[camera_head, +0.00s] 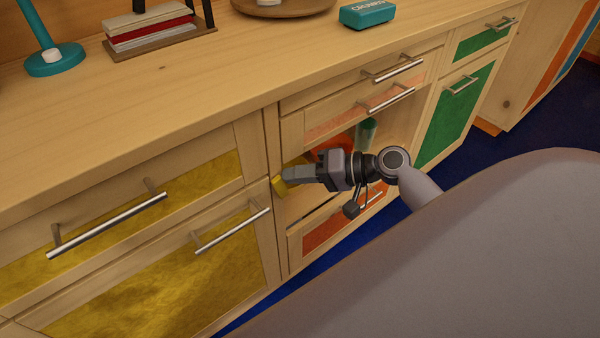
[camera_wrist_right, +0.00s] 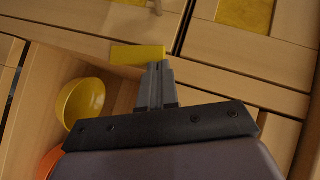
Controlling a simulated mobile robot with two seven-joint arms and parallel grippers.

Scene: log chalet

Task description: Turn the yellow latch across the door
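The yellow latch (camera_head: 279,186) is a small block on the wooden upright between the yellow-panelled fronts and an open compartment. In the right wrist view the latch (camera_wrist_right: 138,54) is a short bar reaching over the compartment side. My right gripper (camera_head: 287,176) is at the latch, its fingers close together. In the right wrist view the fingertips (camera_wrist_right: 157,66) meet the latch's lower edge near one end; I see nothing held between them. A yellow-panelled front (camera_head: 170,285) with a bar handle lies flush left of the upright. My left gripper is out of view.
The open compartment holds a green cup (camera_head: 366,133), a yellow bowl (camera_wrist_right: 82,104) and an orange bowl (camera_wrist_right: 50,160). Bar handles (camera_head: 108,226) stick out from the fronts. The wooden countertop (camera_head: 200,90) overhangs above, with books (camera_head: 150,30) and a teal box (camera_head: 367,14).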

